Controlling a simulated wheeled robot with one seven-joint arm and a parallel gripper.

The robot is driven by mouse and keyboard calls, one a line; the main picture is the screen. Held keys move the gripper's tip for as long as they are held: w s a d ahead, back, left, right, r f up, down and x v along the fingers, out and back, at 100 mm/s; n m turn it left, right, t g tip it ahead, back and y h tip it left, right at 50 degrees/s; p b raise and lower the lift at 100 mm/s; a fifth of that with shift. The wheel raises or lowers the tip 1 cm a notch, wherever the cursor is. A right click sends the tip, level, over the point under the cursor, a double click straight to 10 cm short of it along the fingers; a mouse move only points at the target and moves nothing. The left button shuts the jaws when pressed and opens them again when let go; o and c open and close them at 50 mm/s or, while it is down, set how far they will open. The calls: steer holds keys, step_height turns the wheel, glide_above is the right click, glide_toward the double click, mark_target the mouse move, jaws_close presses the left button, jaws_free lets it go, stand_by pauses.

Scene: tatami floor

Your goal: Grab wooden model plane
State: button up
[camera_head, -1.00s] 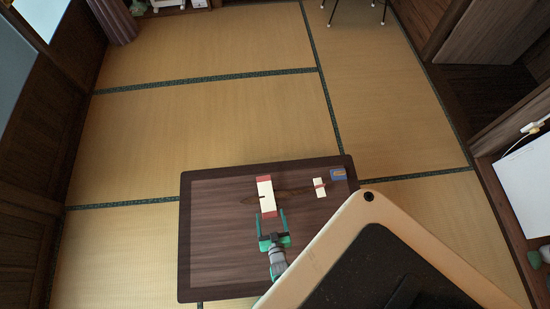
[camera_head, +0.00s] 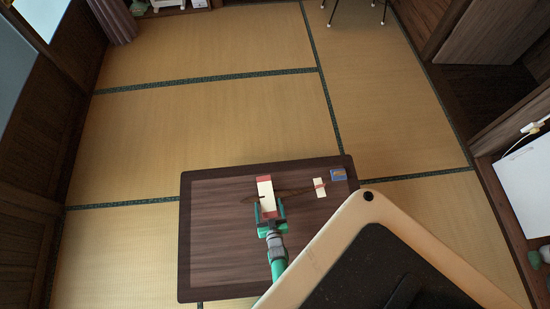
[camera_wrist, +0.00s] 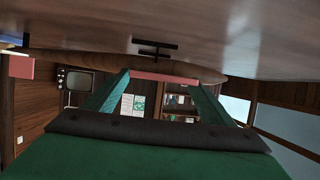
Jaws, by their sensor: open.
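The wooden model plane lies on the dark table (camera_head: 215,240), with a white, red-ended wing (camera_head: 265,188), a thin brown body and a small white tail piece with a red stripe (camera_head: 319,187). My gripper (camera_head: 270,208) is open at the near end of the wing, its green fingers on either side of it. In the wrist view, the wing's red end (camera_wrist: 165,77) shows between the open fingers of my gripper (camera_wrist: 168,88). I cannot tell whether the fingers touch it. The near wing end is partly hidden in the head view.
A small blue box (camera_head: 338,174) lies by the tail at the table's back right corner. The table's left side is bare. Open tatami floor (camera_head: 200,120) lies beyond the table. Dark wooden walls and a white panel (camera_head: 528,190) stand at the sides.

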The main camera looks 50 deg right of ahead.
steer(key=c, duration=1.3)
steer(key=shift+o, duration=0.2)
steer(key=shift+r, duration=0.2)
